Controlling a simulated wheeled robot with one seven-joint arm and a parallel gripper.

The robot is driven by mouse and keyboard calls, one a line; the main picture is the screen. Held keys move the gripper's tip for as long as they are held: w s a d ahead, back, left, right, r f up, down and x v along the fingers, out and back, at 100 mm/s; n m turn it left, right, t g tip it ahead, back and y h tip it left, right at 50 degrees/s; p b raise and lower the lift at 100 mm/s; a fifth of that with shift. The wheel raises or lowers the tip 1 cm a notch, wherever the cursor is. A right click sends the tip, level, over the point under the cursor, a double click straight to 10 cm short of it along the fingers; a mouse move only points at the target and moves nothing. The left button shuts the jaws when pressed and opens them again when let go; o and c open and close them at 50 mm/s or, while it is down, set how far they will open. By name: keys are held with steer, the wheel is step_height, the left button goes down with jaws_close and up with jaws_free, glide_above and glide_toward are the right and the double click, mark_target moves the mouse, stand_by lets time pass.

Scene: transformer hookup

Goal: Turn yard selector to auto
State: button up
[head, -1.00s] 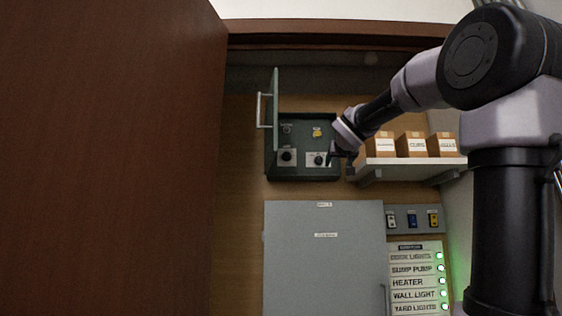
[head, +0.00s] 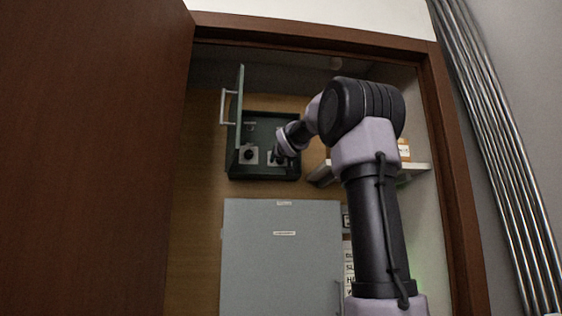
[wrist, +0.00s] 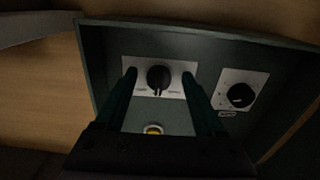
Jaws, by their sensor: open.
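A dark green control box (head: 235,172) hangs on the back wall of the cupboard with its door swung open to the left. Inside are two black rotary selector knobs on pale plates. The wrist view looks turned about half round from the head view. There one selector knob (wrist: 158,78) sits between the fingers of my open gripper (wrist: 159,92), its pointer toward the bottom of the picture. Contact cannot be told. The other selector knob (wrist: 241,95) is to the right; in the head view it is the left knob (head: 249,154). The small plate lettering is unreadable.
A yellow-ringed part (wrist: 153,129) lies near my gripper's palm. A large grey cabinet (head: 280,260) is below the box. A shelf (head: 415,167) with boxes is to the right, partly behind my arm. A brown cupboard door (head: 85,160) fills the left.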

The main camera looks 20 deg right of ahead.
steer(key=shift+w+d, duration=0.1)
jaws_close()
steer(key=shift+m, duration=0.3)
steer(key=m, duration=0.4)
steer(key=shift+r+m, duration=0.1)
steer(key=shift+m, duration=2)
steer(key=shift+a, duration=0.2)
